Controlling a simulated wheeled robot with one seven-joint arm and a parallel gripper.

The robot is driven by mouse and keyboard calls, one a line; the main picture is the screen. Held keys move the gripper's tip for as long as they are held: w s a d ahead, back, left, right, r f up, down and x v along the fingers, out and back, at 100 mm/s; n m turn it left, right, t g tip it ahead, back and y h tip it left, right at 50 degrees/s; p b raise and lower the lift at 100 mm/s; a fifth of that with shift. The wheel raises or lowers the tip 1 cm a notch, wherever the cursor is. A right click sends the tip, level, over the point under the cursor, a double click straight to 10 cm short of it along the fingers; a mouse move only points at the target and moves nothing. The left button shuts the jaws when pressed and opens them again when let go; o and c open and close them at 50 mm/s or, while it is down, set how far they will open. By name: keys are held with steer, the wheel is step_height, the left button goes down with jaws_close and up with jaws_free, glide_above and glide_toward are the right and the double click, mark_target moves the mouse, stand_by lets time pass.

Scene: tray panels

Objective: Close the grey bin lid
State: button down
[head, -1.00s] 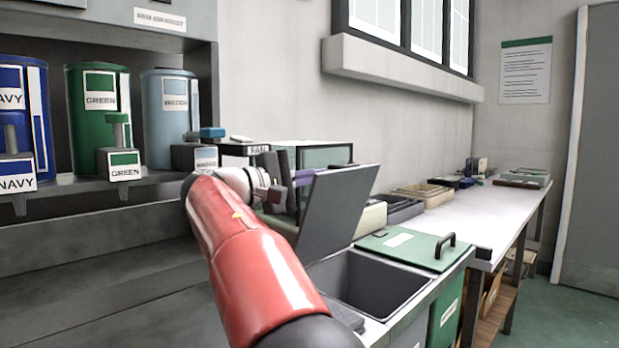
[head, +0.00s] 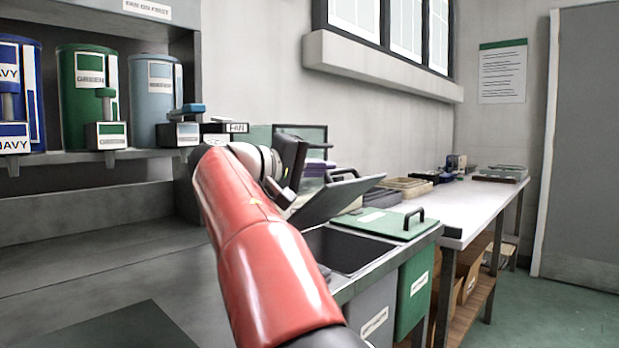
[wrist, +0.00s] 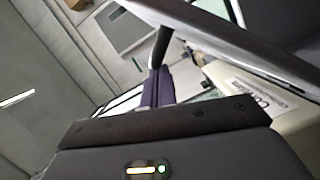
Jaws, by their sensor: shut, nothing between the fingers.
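The grey bin lid (head: 332,201) is partly open, tilted over the left part of the grey bin (head: 374,308). The bin's dark opening (head: 350,249) shows below and to the right of it. The lid's dark handle (head: 342,174) shows on its upper side. My gripper (head: 290,163) is shut and empty at the lid's upper left; I cannot tell whether it touches the lid. In the wrist view the lid (wrist: 225,38) slants across the upper right, with the handle (wrist: 161,46) beside it. The fingertips are hard to make out.
A green bin lid (head: 380,222) lies flat to the right. A white bench (head: 460,205) with trays runs back along the wall. Navy, green and blue-grey canisters (head: 152,95) stand on the left shelf. The floor at right is clear.

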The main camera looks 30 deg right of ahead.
mark_target(336, 191)
steer(key=s+f+m+b, duration=0.1)
steer(key=f+b, duration=0.1)
steer(key=s+d+f+m+y+b, duration=0.1)
steer(key=s+f+b, duration=0.1)
steer(key=shift+s+d+m+b, duration=0.2)
steer(key=shift+m+b, duration=0.1)
steer(key=shift+b, duration=0.1)
steer(key=shift+s+d+f+b, duration=0.25)
steer(key=shift+s+f+b, duration=0.5)
steer(key=shift+b, duration=0.3)
steer(key=shift+a+r, duration=0.1)
